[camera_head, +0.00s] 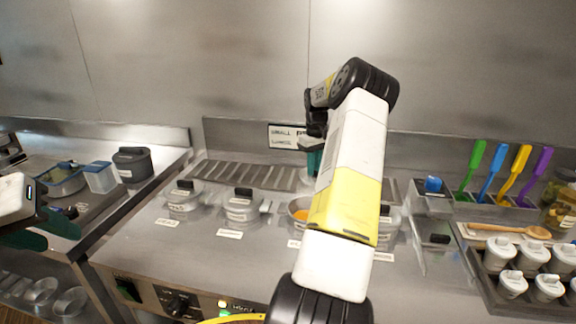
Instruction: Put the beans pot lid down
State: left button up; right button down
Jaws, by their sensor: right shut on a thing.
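My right arm reaches up through the middle of the head view and bends down at its wrist. My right gripper (314,162) points down behind the forearm, with one teal finger showing. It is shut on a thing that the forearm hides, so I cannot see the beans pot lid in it. Below it, an uncovered pot (297,216) with orange contents sits in the counter, partly behind my arm. I cannot read which pot is the beans pot. My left gripper (42,231) is at the left edge, its dark green fingers apart and empty.
Two lidded pots (240,207) (183,199) sit left of the uncovered one; another (389,222) is partly hidden at right. A slotted steel rack (245,174) lies behind them. Coloured-handled utensils (474,165) and a tray of white-lidded jars (490,284) stand right.

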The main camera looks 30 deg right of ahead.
jog(key=shift+f, duration=0.25)
jog(key=c, duration=1.4)
grip_release()
